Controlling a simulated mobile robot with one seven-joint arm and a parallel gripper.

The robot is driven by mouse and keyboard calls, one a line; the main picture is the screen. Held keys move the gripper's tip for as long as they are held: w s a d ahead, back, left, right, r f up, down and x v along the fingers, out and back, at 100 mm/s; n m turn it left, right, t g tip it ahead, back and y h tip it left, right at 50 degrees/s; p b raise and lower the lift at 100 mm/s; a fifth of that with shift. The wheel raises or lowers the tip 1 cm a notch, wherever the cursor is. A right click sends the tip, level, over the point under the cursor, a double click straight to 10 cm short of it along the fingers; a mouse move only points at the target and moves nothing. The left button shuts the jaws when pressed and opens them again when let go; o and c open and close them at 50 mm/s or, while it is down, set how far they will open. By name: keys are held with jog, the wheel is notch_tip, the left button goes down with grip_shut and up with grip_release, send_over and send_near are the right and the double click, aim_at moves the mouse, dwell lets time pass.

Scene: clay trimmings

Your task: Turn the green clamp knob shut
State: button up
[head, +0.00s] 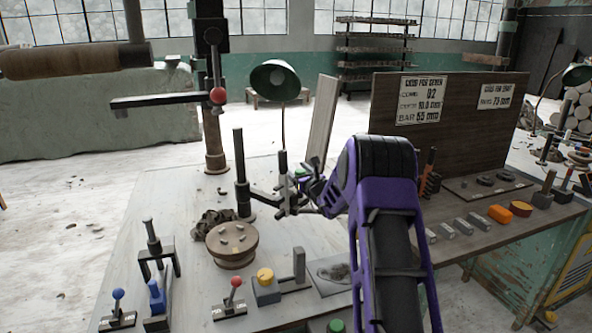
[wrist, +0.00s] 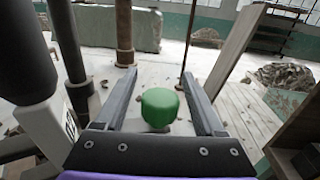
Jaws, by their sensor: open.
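The green clamp knob (wrist: 160,107) sits between the two fingers in the wrist view. My gripper (wrist: 160,79) is open, with one finger on each side of the knob and a visible gap on both sides. In the head view my gripper (head: 308,178) is beside the dark clamp stand (head: 241,170) on the bench. A small patch of the green knob (head: 303,171) shows there, mostly hidden by the gripper. Whether the fingers are level with the knob in depth is hard to tell.
Dark posts (wrist: 68,45) stand close at the left of the wrist view. A leaning board (wrist: 232,52) is at the right. The bench also holds a round wooden turntable (head: 231,250), a red-knobbed lever (head: 233,283) and another green knob (head: 336,326) at the front edge.

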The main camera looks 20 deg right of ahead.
grip_shut()
dwell(0.3)
jog(key=n+y, duration=0.1)
jog(key=y, duration=0.1)
jog(key=shift+a+r+n+g+y, duration=0.1)
jog(key=shift+n+g+y, duration=0.2)
jog(key=shift+n+y, duration=0.1)
jog(key=shift+a+n+g+y+p, duration=0.3)
jog(key=shift+n+y, duration=0.3)
jog(key=shift+y, duration=0.3)
